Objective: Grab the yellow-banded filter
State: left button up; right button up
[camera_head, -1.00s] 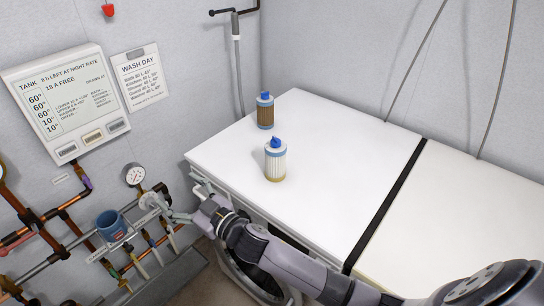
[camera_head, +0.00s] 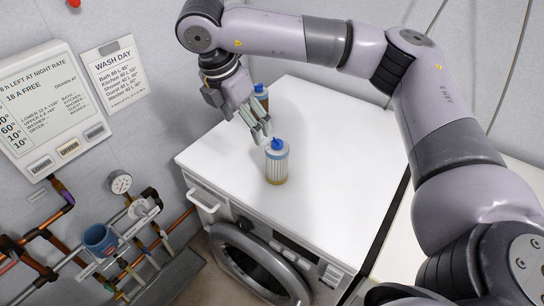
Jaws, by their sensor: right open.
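A white pleated filter (camera_head: 277,165) with a blue cap and a yellowish band at its base stands upright on the white washer top (camera_head: 335,135). A brown filter (camera_head: 262,104), also with a blue cap, stands behind it, partly hidden by my right gripper. My right gripper (camera_head: 261,133) is open and points down, just behind and left of the white filter's cap. Its fingers look empty; whether they touch the cap is hard to tell. My left gripper is not in view.
The washing machine's round door (camera_head: 258,262) faces front. A gauge (camera_head: 121,182), copper pipes and a blue cup (camera_head: 101,240) are along the left wall. A wall panel (camera_head: 48,108) hangs above them. The washer top right of the filters is clear.

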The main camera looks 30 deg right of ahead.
aim_at(278, 150)
jog(key=shift+m+h, duration=0.6)
jog(key=shift+h, duration=0.1)
jog(key=d+f, duration=0.2)
jog(key=d+f+p, duration=0.1)
jog(key=d+f, duration=0.2)
jog(key=d+f+p, duration=0.1)
jog(key=d+f, duration=0.1)
jog(key=f, duration=0.1)
jog(key=shift+w+d+f, duration=0.1)
jog(key=shift+w+d, duration=0.1)
jog(key=shift+w, duration=0.2)
jog(key=p+x, duration=0.2)
jog(key=x, duration=0.2)
jog(key=shift+s+f, duration=0.1)
jog(key=shift+f, duration=0.25)
jog(key=shift+d+f+p, duration=0.2)
jog(key=shift+f+p, duration=0.1)
jog(key=shift+f, duration=0.3)
jog(key=shift+c, duration=0.3)
jog(key=c, duration=1.5)
